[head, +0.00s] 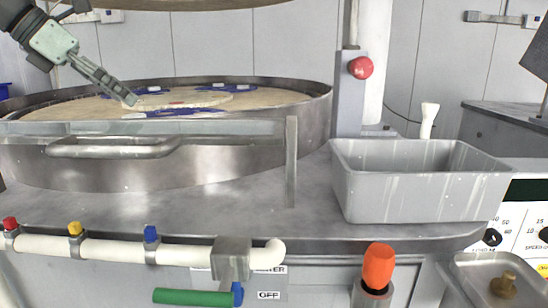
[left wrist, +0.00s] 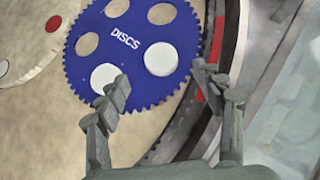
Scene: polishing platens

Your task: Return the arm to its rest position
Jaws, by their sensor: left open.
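My left gripper (head: 127,97) comes in from the upper left in the head view, over the polishing platen (head: 270,97). It is open, and I see nothing between its fingers. In the left wrist view the open fingers (left wrist: 161,80) frame the lower edge of a blue toothed carrier (left wrist: 125,55) marked DISCS. Two white discs (left wrist: 161,57) show in its holes near the fingers; other holes show the tan platen. I cannot tell the gap between fingertips and carrier. My right gripper is not in view.
A metal rim (head: 322,108) surrounds the platen, with a bar handle (head: 110,150) in front. A grey bin (head: 420,190) stands right of it, near a red knob (head: 360,68) on a post. An upper plate (head: 180,4) hangs above.

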